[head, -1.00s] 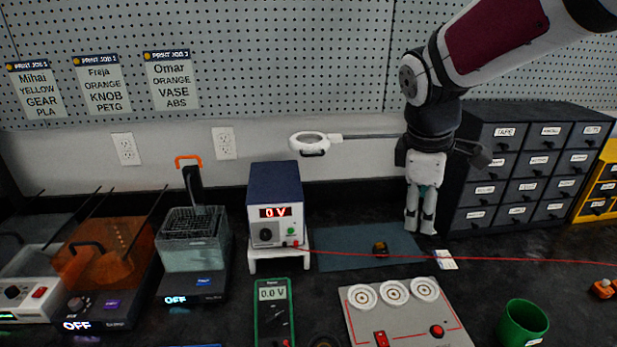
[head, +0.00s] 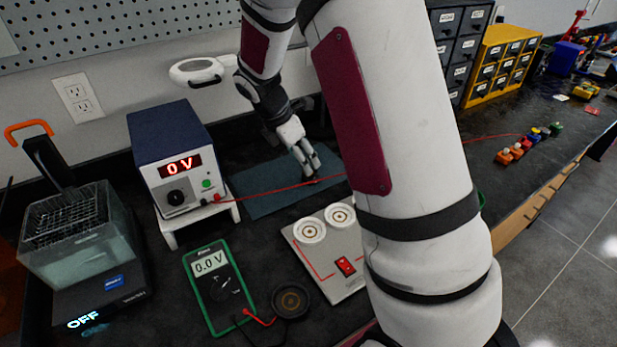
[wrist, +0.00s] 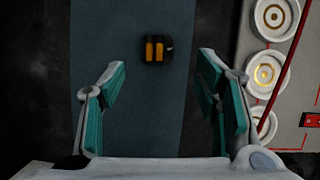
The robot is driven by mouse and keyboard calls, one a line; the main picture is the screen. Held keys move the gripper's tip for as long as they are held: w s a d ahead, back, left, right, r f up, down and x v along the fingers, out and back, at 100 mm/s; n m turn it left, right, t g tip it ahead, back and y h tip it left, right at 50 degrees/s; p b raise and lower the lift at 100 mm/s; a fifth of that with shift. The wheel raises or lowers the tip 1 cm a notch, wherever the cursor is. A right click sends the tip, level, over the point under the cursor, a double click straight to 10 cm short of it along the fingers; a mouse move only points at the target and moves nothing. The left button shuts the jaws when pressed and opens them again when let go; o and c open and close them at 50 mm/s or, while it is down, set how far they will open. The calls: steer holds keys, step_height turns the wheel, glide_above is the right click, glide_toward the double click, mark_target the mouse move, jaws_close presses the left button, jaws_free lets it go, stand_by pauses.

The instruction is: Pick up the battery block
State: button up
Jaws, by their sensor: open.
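The battery block (wrist: 157,47), a small dark block with two orange cells side by side, lies on the blue-grey mat (wrist: 180,130). In the wrist view it is ahead of my gripper (wrist: 160,68), roughly centred between the open fingers and just past their tips, with nothing held. In the head view my gripper (head: 308,172) points down over the mat (head: 264,196), and the fingers hide most of the block. I cannot tell the exact height of the fingertips above the mat.
A power supply (head: 172,160) reading 0 V stands left of the mat. A thin red wire (head: 262,190) runs across near my fingers. A board with round white sockets (head: 311,231) and a green multimeter (head: 215,285) lie in front. Small coloured blocks (head: 516,150) sit at right.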

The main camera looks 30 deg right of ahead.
mark_target(311, 176)
steer(key=shift+b+x, duration=0.4)
steer(key=shift+x, duration=3)
steer(key=shift+w+d+r, duration=0.1)
steer(key=shift+c, duration=0.4)
steer(key=c, duration=1.2)
